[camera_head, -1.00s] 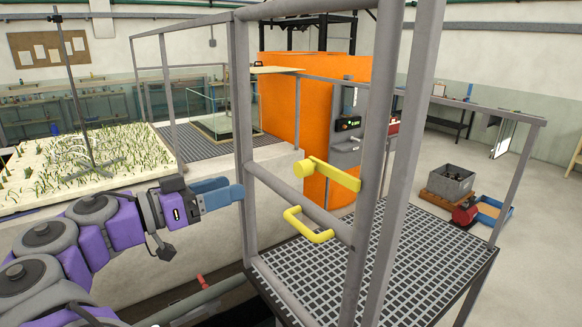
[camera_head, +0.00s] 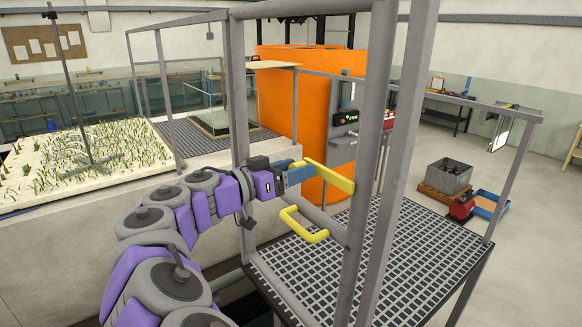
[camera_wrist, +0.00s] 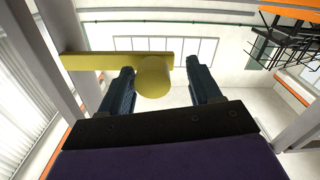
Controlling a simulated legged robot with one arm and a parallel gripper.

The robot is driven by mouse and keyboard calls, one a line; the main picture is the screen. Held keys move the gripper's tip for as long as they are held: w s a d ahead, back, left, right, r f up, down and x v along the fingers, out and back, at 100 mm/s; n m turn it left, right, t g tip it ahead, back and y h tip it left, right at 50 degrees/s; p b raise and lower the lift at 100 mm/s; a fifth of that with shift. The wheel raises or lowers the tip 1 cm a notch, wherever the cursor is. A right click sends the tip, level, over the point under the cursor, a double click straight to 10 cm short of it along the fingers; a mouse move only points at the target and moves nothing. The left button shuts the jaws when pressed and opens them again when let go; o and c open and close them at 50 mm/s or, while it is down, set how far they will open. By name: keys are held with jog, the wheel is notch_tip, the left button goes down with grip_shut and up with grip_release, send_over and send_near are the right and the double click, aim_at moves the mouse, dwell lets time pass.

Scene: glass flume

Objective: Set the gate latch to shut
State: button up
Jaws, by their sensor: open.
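The yellow gate latch (camera_head: 332,179) is a flat bar with a round knob, set on the grey gate frame (camera_head: 357,215). In the head view the bar runs from the right post out to the left, tilted slightly. My gripper (camera_head: 299,171) is at the knob end of the bar and hides the knob there. In the wrist view my gripper (camera_wrist: 160,67) is open, and the latch knob (camera_wrist: 153,78) lies between the two fingers, closer to the left one. I cannot tell whether the knob touches that finger. A yellow pull handle (camera_head: 303,231) sits below the latch.
Grey gate posts and rails stand close to my arm. A grating platform (camera_head: 400,250) lies behind the gate. An orange cabinet (camera_head: 290,105) stands beyond. A planted bed (camera_head: 75,165) is at the left.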

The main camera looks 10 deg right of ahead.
jog(key=shift+d, duration=1.5)
jog(key=shift+a, duration=0.9)
jog(key=c, duration=0.4)
jog(key=shift+s+a+r, duration=0.1)
jog(key=shift+s+a, duration=0.05)
jog(key=shift+a, duration=0.25)
jog(key=c, duration=0.3)
jog(key=shift+d, duration=0.55)
grip_shut()
